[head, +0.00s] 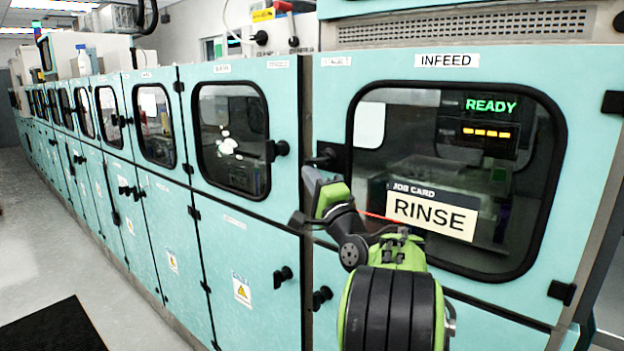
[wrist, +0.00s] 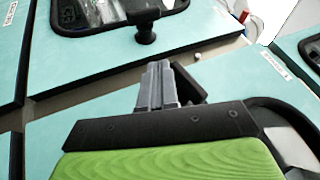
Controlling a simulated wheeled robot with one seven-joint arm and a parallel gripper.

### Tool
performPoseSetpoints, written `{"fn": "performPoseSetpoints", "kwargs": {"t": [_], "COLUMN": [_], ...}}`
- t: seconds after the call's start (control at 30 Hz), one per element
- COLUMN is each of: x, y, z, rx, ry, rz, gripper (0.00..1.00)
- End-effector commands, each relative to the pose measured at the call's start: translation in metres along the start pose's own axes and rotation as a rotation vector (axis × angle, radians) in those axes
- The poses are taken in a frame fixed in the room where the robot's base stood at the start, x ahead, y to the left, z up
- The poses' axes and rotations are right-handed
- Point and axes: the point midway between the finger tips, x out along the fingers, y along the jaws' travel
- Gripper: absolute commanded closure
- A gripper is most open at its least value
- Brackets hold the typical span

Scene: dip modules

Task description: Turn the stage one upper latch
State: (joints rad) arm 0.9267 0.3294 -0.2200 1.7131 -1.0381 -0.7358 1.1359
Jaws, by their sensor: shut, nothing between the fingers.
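My gripper (head: 325,190) is raised in front of the cabinet, just below a black upper latch (head: 325,158) at the left edge of the infeed door. In the wrist view, the grey fingers of my gripper (wrist: 158,72) are together and empty. A black bar (wrist: 192,84), which looks like that same latch, is partly hidden behind them. I cannot tell whether they touch. Another black upper latch (head: 278,149) is on the door to the left, beside its window; it also shows beyond the fingertips in the wrist view (wrist: 147,30).
The infeed door (head: 338,100) has a large window and a job card (head: 432,211) reading RINSE. Lower latches (head: 283,277) and (head: 322,297) stick out below. More teal doors run away to the left. The floor (head: 110,275) is free there, with a dark mat (head: 50,328).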

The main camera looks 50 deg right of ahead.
Motion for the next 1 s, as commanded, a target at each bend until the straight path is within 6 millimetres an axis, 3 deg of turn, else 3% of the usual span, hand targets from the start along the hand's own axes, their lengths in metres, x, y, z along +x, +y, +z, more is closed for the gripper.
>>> {"fn": "performPoseSetpoints", "kwargs": {"t": [0.77,0.87,1.0], "x": [0.0,-0.001,-0.005], "y": [0.001,0.009,0.04], "z": [0.0,0.002,0.01], "rx": [-0.001,0.0,0.002], "ry": [0.0,-0.001,-0.004], "rz": [0.0,0.001,0.002], "gripper": [1.0,1.0,1.0]}}
